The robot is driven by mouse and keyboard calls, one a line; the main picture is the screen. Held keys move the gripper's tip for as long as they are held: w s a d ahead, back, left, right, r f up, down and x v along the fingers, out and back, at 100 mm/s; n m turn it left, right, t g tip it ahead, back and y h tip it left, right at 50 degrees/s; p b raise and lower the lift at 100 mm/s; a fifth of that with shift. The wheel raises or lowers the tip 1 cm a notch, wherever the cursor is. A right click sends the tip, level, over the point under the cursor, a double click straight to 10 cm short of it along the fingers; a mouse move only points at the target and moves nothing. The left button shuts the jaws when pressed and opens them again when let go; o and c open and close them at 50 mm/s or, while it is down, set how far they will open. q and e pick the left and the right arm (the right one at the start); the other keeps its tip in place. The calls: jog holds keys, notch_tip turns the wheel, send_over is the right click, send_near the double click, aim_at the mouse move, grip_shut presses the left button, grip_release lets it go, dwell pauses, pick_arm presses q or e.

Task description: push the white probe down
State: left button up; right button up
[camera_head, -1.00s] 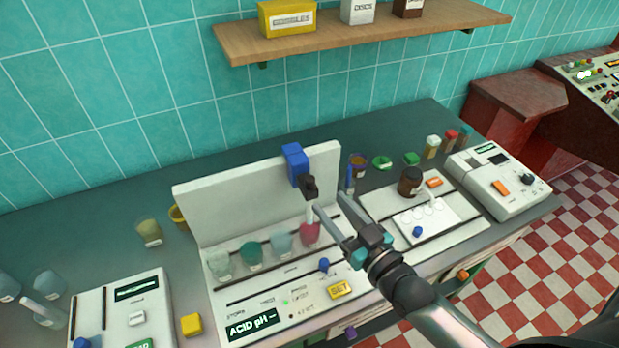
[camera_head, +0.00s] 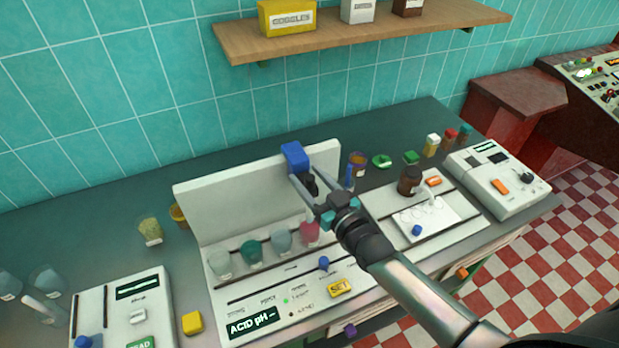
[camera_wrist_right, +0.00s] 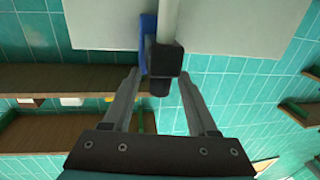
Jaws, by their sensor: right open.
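The white probe (camera_wrist_right: 167,20) shows in the right wrist view as a pale rod running out of a black holder (camera_wrist_right: 165,60) with a dark round knob at its end. In the head view the probe is mostly hidden behind my right gripper, above the pink cup (camera_head: 310,234). The black holder sits below a blue block (camera_head: 294,157) on the white back panel (camera_head: 230,205). My right gripper (camera_head: 310,178) is open, its fingers on either side of the black holder. I cannot tell whether they touch it. My left gripper is not in view.
Several cups stand in a row on the acid pH station, including a teal one (camera_head: 251,252). A yellow SET button (camera_head: 340,288) and a blue knob (camera_head: 323,264) are in front. A brown bottle (camera_head: 409,180) stands to the right. A wooden shelf (camera_head: 370,35) hangs above.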

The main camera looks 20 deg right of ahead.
grip_shut()
dwell(0.3)
dwell(1.1)
